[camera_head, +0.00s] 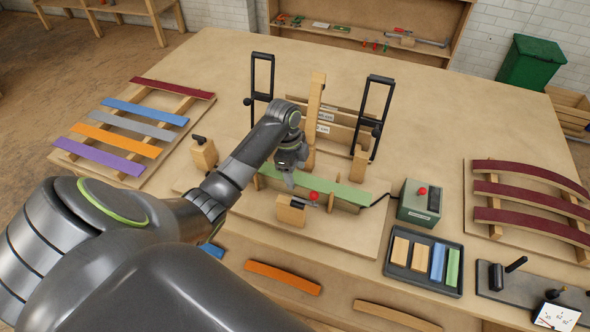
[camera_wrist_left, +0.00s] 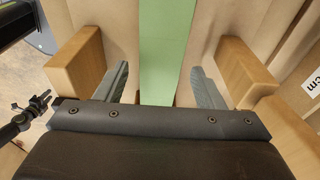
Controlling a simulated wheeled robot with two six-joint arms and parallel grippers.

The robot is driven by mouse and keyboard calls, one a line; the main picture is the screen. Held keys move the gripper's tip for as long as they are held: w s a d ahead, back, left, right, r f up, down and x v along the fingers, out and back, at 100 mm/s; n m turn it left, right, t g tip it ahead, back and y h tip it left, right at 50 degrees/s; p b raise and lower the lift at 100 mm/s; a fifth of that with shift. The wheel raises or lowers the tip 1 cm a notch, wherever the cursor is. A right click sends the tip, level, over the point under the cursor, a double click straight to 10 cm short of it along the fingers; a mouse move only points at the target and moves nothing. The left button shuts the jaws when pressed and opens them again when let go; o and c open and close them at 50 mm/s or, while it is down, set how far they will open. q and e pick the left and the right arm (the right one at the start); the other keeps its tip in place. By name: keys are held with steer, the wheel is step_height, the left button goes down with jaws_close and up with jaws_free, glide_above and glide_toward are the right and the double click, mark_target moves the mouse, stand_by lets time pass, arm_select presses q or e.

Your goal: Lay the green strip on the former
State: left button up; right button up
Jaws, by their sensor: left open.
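The green strip (camera_head: 338,187) lies across the top of the wooden former (camera_head: 346,206) in the middle of the table. My left gripper (camera_head: 289,182) is over the strip, left of its middle, and hides part of it. In the left wrist view the green strip (camera_wrist_left: 166,50) runs between the two fingers of my left gripper (camera_wrist_left: 158,88). The fingers are open, with a gap on each side of the strip. Whether the strip touches the former along its whole length cannot be told. My right gripper is not in view.
Wooden blocks (camera_head: 204,154) and (camera_head: 291,211) stand close around the former. Two tall black frames (camera_head: 375,112) rise behind it. A grey-green box (camera_head: 420,203) with a red button and a dark tray (camera_head: 423,263) of samples are at right. Coloured strips (camera_head: 107,137) lie on a rack at left.

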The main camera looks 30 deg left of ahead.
arm_select(q)
steer(key=shift+r, duration=0.15)
step_height(320, 180, up, 12)
steer(key=a+p, duration=0.1)
steer(key=p, duration=0.1)
steer(key=shift+s+a+r+p, duration=0.2)
steer(key=shift+a+r+p, duration=0.05)
steer(key=shift+a+p, duration=0.15)
stand_by(0.4)
